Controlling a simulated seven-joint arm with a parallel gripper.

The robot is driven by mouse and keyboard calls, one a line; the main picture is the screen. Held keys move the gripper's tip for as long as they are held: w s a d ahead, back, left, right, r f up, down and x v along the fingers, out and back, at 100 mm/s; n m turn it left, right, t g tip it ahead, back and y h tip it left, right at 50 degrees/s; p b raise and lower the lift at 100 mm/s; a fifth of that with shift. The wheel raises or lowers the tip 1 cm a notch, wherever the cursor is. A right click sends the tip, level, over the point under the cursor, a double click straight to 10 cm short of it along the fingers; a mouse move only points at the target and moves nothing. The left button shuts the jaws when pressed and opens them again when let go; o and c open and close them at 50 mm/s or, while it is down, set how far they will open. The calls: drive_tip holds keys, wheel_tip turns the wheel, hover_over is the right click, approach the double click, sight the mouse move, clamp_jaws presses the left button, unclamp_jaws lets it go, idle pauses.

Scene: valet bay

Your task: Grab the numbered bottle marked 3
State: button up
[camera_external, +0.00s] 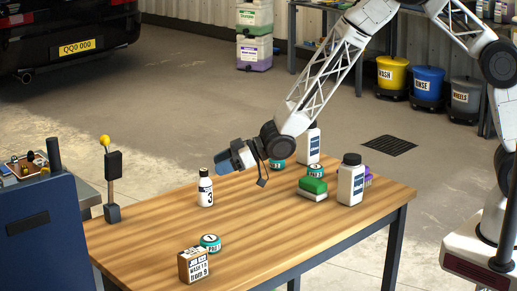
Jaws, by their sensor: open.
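The bottle marked 3 (206,190) is small and white with a dark cap and a dark label band. It stands upright on the wooden table (150,240), left of the table's middle. My gripper (228,160) is open, above the table just to the right of the bottle's top and apart from it in the picture. Its fingers point left, and their exact gap is too small to make out. Nothing shows held in it.
A large white bottle (351,180), a green-topped block (313,186) and another white bottle (309,144) stand on the right. A brown box (194,264) and a teal tin (210,243) stand at the front. A yellow-knobbed post (110,183) stands at the left edge.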

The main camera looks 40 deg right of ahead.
sight(207, 170)
drive_tip(key=shift+w, duration=0.1)
drive_tip(key=shift+x, duration=1.2)
drive_tip(key=shift+w+a+f, duration=0.1)
drive_tip(key=shift+a, duration=0.05)
drive_tip(key=shift+x, duration=2.4)
drive_tip(key=shift+f, duration=0.1)
clamp_jaws()
